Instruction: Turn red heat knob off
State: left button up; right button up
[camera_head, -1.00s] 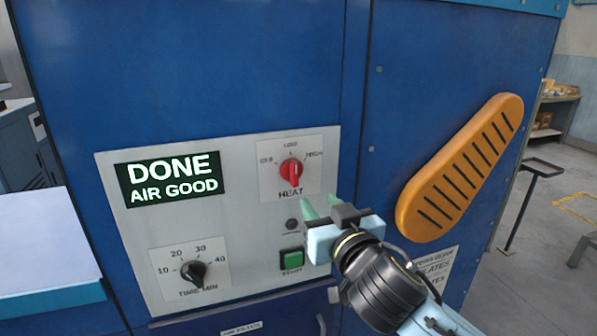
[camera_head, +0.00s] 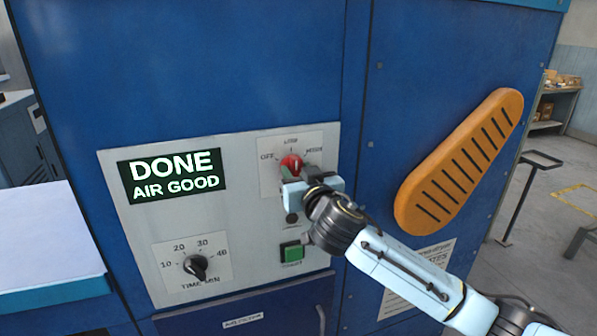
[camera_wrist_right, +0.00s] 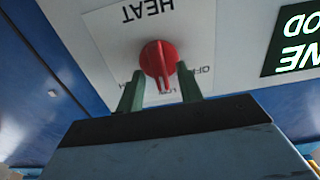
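The red heat knob (camera_head: 291,162) sits on its white plate on the dryer's panel, with OFF at left, LOW at top and HIGH at right. In the right wrist view, which is upside down, the knob (camera_wrist_right: 158,58) has its pointer towards LOW. My right gripper (camera_head: 288,172) is at the knob, partly covering its lower side. In the wrist view its green fingers (camera_wrist_right: 160,80) stand apart, one on each side of the knob's pointer. I cannot tell whether they touch it. My left gripper is in neither view.
A green button (camera_head: 291,251) and a black timer knob (camera_head: 195,267) are lower on the grey panel. A display (camera_head: 172,178) reads DONE AIR GOOD. A large orange slotted handle (camera_head: 460,163) sticks out at right. A pale table (camera_head: 45,240) stands at left.

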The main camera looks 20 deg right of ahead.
grip_shut()
jog(key=shift+n, duration=0.4)
jog(key=n+p, duration=0.1)
jog(key=n, duration=0.2)
jog(key=n+p, duration=0.2)
jog(key=shift+a+n, duration=0.2)
jog(key=shift+n, duration=0.2)
jog(key=n+p, duration=0.3)
jog(key=n, duration=0.2)
jog(key=shift+a+f, duration=0.1)
jog(key=shift+f, duration=0.05)
jog(key=shift+n, duration=0.3)
grip_release()
